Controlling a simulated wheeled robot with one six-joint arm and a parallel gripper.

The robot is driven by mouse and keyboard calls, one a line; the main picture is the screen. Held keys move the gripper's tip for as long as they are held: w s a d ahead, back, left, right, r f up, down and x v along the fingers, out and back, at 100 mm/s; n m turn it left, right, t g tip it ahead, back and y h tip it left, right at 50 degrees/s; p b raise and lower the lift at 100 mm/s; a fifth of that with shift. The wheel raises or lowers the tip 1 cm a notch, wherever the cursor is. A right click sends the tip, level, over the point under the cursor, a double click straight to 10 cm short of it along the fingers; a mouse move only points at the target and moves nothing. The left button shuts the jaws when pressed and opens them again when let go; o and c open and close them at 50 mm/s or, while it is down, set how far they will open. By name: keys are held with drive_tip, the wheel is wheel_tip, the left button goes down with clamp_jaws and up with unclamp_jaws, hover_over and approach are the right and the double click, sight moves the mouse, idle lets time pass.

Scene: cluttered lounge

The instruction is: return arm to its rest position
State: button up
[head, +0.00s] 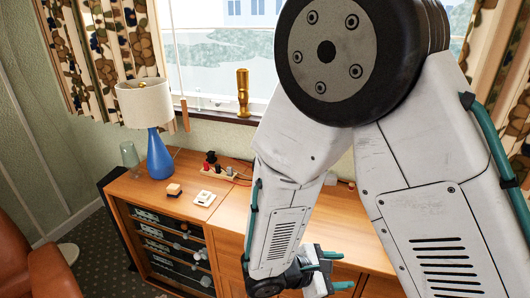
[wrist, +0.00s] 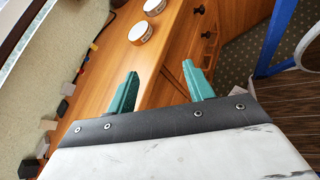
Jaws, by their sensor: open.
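My arm fills the middle and right of the head view, bent in front of the wooden sideboard (head: 232,213). My gripper (head: 333,268) shows low in the head view, by the sideboard's front edge, partly hidden by my arm. In the wrist view my gripper (wrist: 160,86) has its two teal fingers spread apart, with nothing between them. The wooden top (wrist: 122,62) and drawer fronts lie beyond the fingertips. I cannot tell the exact gap between fingers and wood.
A blue lamp (head: 159,155), a glass (head: 130,156) and small blocks stand on the sideboard's left. Two round white-topped things (wrist: 140,32) lie beyond the fingers. A brass object (head: 242,92) stands on the sill. A red-brown armchair (head: 50,272) is at left. Carpet (head: 95,245) shows beside it.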

drive_tip(key=s+d+r+m+g+y, duration=0.1)
drive_tip(key=s+d+r+m+y, duration=0.2)
drive_tip(key=r, duration=0.5)
drive_tip(key=s+d+r+m+y, duration=0.3)
drive_tip(key=s+r+m+y, duration=0.2)
drive_tip(key=s+r+m, duration=0.2)
drive_tip(key=s+d+r+m+g+y, duration=0.1)
drive_tip(key=s+d+r+m+y, duration=0.2)
drive_tip(key=r+m, duration=0.4)
drive_tip(key=shift+s+r+m+g+y, duration=0.3)
drive_tip(key=shift+s+r+m+y, duration=0.1)
drive_tip(key=shift+s+r+y, duration=0.45)
drive_tip(key=shift+d, duration=0.1)
